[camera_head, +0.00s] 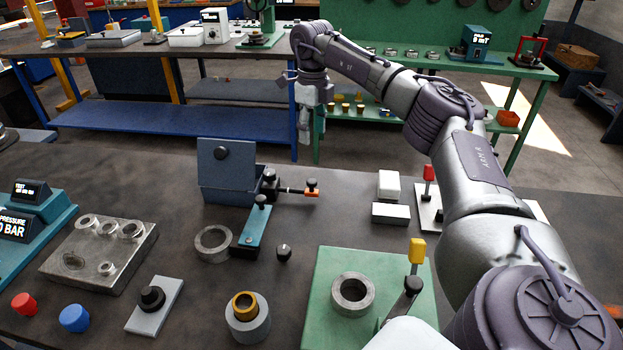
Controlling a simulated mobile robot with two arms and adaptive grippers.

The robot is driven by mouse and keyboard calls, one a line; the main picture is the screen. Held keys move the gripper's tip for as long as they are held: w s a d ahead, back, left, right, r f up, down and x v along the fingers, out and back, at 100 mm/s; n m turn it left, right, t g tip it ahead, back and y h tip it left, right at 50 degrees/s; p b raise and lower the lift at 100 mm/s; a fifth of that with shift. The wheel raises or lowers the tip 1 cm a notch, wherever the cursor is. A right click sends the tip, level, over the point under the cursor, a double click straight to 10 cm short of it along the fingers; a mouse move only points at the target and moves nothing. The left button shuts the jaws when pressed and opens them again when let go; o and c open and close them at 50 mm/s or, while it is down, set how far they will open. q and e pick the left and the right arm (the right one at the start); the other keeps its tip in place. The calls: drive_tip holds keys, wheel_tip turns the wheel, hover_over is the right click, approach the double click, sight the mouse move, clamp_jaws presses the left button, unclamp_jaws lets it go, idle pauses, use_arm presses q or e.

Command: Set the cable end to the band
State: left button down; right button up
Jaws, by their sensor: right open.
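My right gripper (306,135) hangs downward beyond the far edge of the bench, open and empty. It is above and behind the bench parts, touching none of them. No cable end or band can be identified for certain. A blue bar (255,228) with a black knob lies just in front of the fitting. My left gripper is not in view.
A steel ring (213,244), a cylinder with a brass ring (247,322) and a green plate (322,272) with a yellow-handled toggle (417,250) stand nearby. A metal block (97,262) with rings is left. Dark bench between is partly clear.

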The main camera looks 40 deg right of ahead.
sight(312, 181)
use_arm(q)
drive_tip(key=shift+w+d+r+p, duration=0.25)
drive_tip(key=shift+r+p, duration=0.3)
drive_tip(key=shift+p, duration=0.45)
use_arm(e)
drive_tip(key=f, duration=1.5)
drive_tip(key=shift+w+d+f, duration=0.1)
drive_tip(key=shift+w+d, duration=0.15)
drive_tip(key=shift+w, duration=0.05)
clamp_jaws()
